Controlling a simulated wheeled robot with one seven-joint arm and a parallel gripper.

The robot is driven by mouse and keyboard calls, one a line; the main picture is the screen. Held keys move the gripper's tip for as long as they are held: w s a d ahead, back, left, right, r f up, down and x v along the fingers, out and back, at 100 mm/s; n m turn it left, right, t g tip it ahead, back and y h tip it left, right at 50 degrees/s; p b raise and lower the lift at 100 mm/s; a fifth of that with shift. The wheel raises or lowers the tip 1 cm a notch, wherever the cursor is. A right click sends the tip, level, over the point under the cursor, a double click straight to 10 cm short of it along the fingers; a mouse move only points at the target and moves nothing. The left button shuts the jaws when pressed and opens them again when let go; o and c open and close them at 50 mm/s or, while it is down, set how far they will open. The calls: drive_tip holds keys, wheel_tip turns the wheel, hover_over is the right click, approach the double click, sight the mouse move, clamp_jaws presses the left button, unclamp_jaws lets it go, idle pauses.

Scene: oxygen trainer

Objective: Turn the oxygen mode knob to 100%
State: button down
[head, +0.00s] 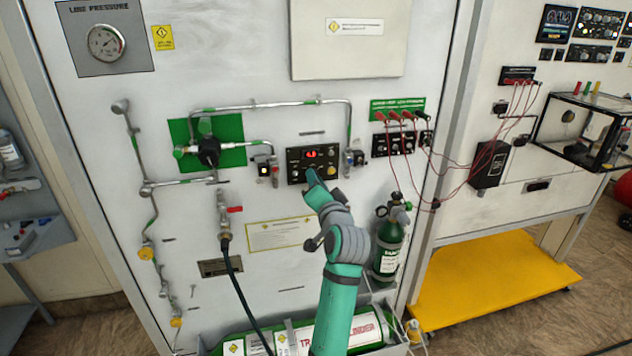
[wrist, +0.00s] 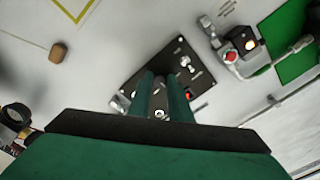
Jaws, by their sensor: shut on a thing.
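The black oxygen control panel (head: 299,164) is on the white wall board, with a red lit display (head: 313,153) and a yellow knob (head: 332,171) at its lower right. My gripper (head: 312,177) is at the panel's lower middle, left of the yellow knob. In the wrist view the panel (wrist: 184,54) lies tilted behind the two green fingers of my gripper (wrist: 162,80), which stand close together over it. The fingers are shut on a knob there, taken as the oxygen mode knob. The knob and its pointer are hidden, so its setting cannot be read.
Metal pipes (head: 270,104) and a valve on a green plate (head: 236,157) are left of the panel. A green cylinder (head: 388,250) stands right of my arm.

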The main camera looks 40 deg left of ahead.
drive_tip(key=shift+m, duration=0.6)
drive_tip(key=c, duration=1.6)
unclamp_jaws()
drive_tip(key=shift+d, duration=0.1)
drive_tip(key=v, duration=1)
drive_tip(key=shift+s+d, duration=0.2)
drive_tip(key=shift+d, duration=0.05)
